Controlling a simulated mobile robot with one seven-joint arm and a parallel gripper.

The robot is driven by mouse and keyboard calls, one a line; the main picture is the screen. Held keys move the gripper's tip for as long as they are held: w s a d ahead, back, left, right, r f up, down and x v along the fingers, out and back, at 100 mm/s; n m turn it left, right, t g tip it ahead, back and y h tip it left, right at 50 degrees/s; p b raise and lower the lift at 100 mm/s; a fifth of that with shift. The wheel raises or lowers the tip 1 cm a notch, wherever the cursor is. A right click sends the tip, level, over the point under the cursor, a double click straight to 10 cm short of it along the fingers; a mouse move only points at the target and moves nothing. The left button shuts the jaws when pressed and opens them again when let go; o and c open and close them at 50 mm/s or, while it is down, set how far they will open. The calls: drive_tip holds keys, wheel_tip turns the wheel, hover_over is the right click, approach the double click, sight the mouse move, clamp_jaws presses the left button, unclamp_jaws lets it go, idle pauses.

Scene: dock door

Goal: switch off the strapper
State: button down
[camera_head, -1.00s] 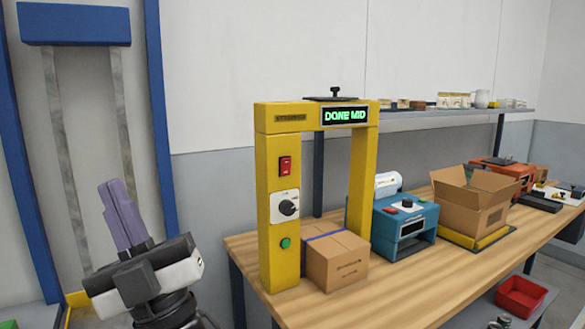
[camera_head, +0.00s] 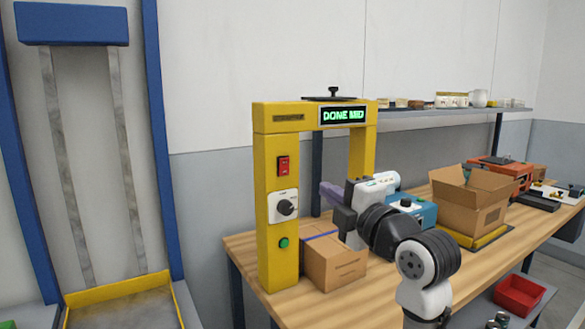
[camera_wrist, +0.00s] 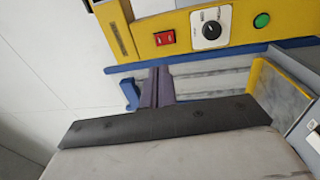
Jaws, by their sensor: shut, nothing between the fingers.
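The strapper is a yellow arch (camera_head: 278,215) on the bench, with a display (camera_head: 343,115) reading "DONE MID". Its left post carries a red rocker switch (camera_head: 283,166), a black dial (camera_head: 286,207) on a white plate and a green button (camera_head: 284,242). The wrist view shows the switch (camera_wrist: 165,38), dial (camera_wrist: 211,30) and button (camera_wrist: 262,20) turned sideways. My gripper (camera_head: 325,190) has purple fingers, shut and empty, right of the left post at about dial height and pointing left. In the wrist view the fingers (camera_wrist: 157,72) lie below the switch in the picture, apart from it.
A cardboard box (camera_head: 333,262) with a blue strap sits at the arch, partly behind my arm. A blue machine (camera_head: 424,215) and an open carton (camera_head: 470,203) stand further right. A shelf (camera_head: 440,118) runs behind. A blue-framed door (camera_head: 160,150) is at left.

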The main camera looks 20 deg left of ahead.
drive_tip(key=p, duration=0.5)
approach(285, 162)
drive_tip(key=x, duration=0.5)
drive_tip(key=shift+w+a+r, duration=0.1)
drive_tip(key=shift+w, duration=0.05)
drive_tip(key=shift+w+a+p, duration=0.45)
drive_tip(key=shift+a, duration=0.1)
drive_tip(key=shift+w+a+b, duration=0.1)
drive_tip(key=shift+w+b, duration=0.05)
drive_tip(key=shift+b, duration=0.25)
